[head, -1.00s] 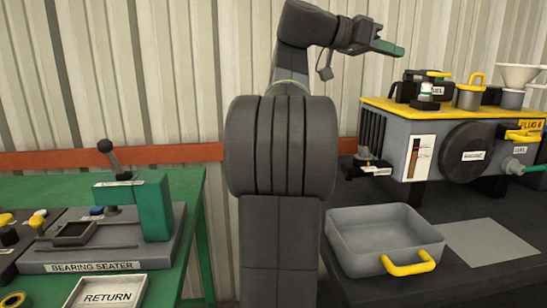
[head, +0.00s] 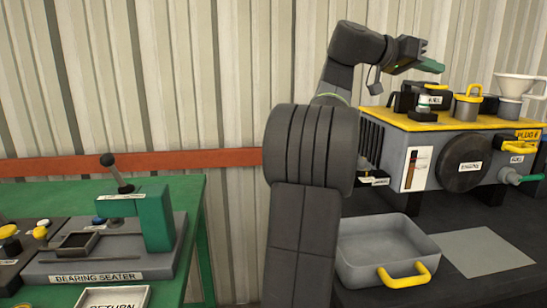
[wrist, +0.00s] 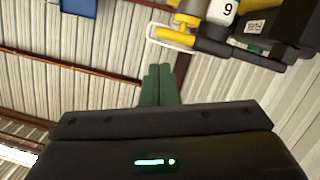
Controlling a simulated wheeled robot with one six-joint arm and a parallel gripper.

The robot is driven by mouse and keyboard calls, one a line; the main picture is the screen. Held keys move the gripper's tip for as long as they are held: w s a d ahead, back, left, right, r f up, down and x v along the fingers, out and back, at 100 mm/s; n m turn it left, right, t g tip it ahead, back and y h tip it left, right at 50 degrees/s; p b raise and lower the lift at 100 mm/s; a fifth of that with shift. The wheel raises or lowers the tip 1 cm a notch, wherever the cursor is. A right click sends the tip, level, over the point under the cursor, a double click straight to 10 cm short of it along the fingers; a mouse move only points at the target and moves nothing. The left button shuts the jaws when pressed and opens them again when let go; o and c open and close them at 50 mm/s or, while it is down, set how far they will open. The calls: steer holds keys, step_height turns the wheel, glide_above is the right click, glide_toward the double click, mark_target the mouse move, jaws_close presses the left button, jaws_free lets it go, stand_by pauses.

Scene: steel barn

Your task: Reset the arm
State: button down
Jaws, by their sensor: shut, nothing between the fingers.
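My gripper (head: 432,66) is at the end of my dark grey arm, raised in the upper right of the head view. Its green fingers are together with nothing between them and point right, above the yellow top of the grey machine. In the wrist view the green fingers (wrist: 158,84) lie side by side, shut and empty. My arm is bent at the elbow and covers part of the wall and the machine's left edge.
The grey machine (head: 410,157) with canisters and a funnel (head: 519,85) stands at right. A grey tray (head: 385,246) with a yellow handle sits on the dark bench below. The bearing seater (head: 100,257) stands on the green table (head: 190,190) at left. The wall between is clear.

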steer(key=w+a+r+n+g+h+p, duration=0.1)
steer(key=w+r+n+p, duration=0.2)
steer(key=w+n+p, duration=0.3)
steer(key=w+a+r+n+g+h+p, duration=0.1)
steer(key=w+r+n+p, duration=0.3)
steer(key=p, duration=1.3)
steer(key=shift+w+a+r+n+g+h, duration=0.15)
steer(key=shift+w+r+n+g+h, duration=0.2)
steer(key=shift+w+n, duration=1.8)
steer(key=shift+w+m, duration=0.55)
steer(key=shift+m, duration=0.1)
